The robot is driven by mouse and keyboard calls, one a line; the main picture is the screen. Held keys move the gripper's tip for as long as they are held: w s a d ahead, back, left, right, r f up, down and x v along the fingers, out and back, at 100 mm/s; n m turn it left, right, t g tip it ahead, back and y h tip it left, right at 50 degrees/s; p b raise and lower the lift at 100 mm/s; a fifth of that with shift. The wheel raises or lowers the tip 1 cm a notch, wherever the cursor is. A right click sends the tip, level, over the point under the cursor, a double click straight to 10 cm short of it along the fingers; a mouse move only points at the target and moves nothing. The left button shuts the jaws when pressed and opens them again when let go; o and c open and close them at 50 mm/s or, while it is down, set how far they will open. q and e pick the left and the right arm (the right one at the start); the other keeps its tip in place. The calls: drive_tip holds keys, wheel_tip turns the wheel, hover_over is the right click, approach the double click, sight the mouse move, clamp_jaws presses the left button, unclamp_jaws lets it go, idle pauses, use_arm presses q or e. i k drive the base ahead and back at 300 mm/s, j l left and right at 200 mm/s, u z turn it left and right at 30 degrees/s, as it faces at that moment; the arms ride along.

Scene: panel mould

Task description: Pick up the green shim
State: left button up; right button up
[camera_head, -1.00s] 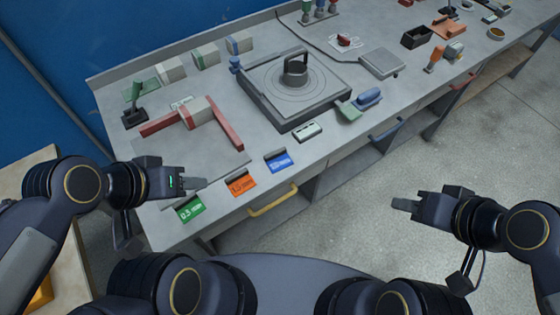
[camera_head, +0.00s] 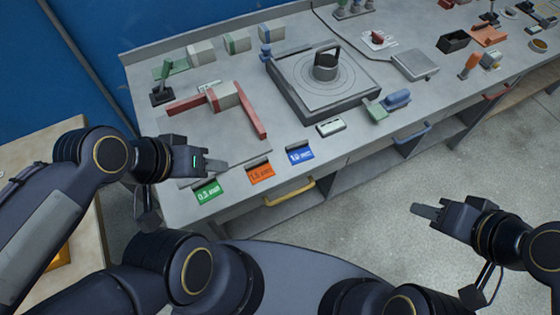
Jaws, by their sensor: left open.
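The green shim (camera_head: 208,192), marked 0.3 mm, sits at the bench's front edge, leftmost in a row with an orange shim (camera_head: 261,174) and a blue shim (camera_head: 299,155). My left gripper (camera_head: 218,167) is open, with its fingertips just beyond the green shim in the picture. It is not holding the shim, and its height above the bench is hard to judge. My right gripper (camera_head: 426,211) is out over the floor, in front of the bench and far right of the shims. Its finger gap cannot be made out.
Red bars with a grey block (camera_head: 224,96) lie behind the shims on the grey bench (camera_head: 165,212). A square plate with a round handled piece (camera_head: 326,68) stands further back. A small white-faced device (camera_head: 331,127) lies right of the blue shim. A yellow drawer handle (camera_head: 289,191) juts out below.

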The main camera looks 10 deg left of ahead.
sight(204, 190)
drive_tip(key=k+u, duration=0.1)
drive_tip(key=u, duration=1.25)
